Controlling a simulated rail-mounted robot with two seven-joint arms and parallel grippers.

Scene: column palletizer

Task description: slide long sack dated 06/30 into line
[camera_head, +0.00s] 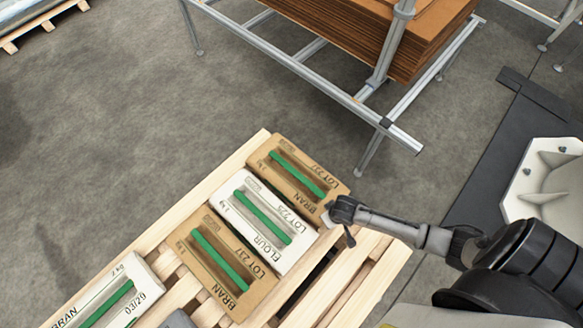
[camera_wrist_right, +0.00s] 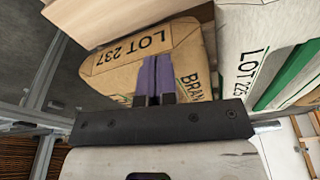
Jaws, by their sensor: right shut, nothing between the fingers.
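No sack shows a readable 06/30 date. A brown bran sack (camera_head: 283,186) marked LOT 237, with a green strip, lies at the far end of the pallet row. A white flour sack (camera_head: 236,213) marked LOT 225 lies beside it, then another brown bran sack (camera_head: 196,263). A white bran sack (camera_head: 149,290) dated 03/29 lies at lower left. My right gripper (camera_head: 338,214) is shut and empty at the right end of the far bran sack. In the right wrist view its purple fingers (camera_wrist_right: 154,75) overlap that sack's end (camera_wrist_right: 112,62); contact is unclear. My left gripper is out of view.
The sacks lie on a slatted wooden pallet (camera_head: 375,262), with bare slats on its right side. A metal-framed table (camera_head: 290,62) with stacked brown cardboard (camera_head: 345,40) stands behind. Grey floor (camera_head: 120,130) is clear to the left of the pallet.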

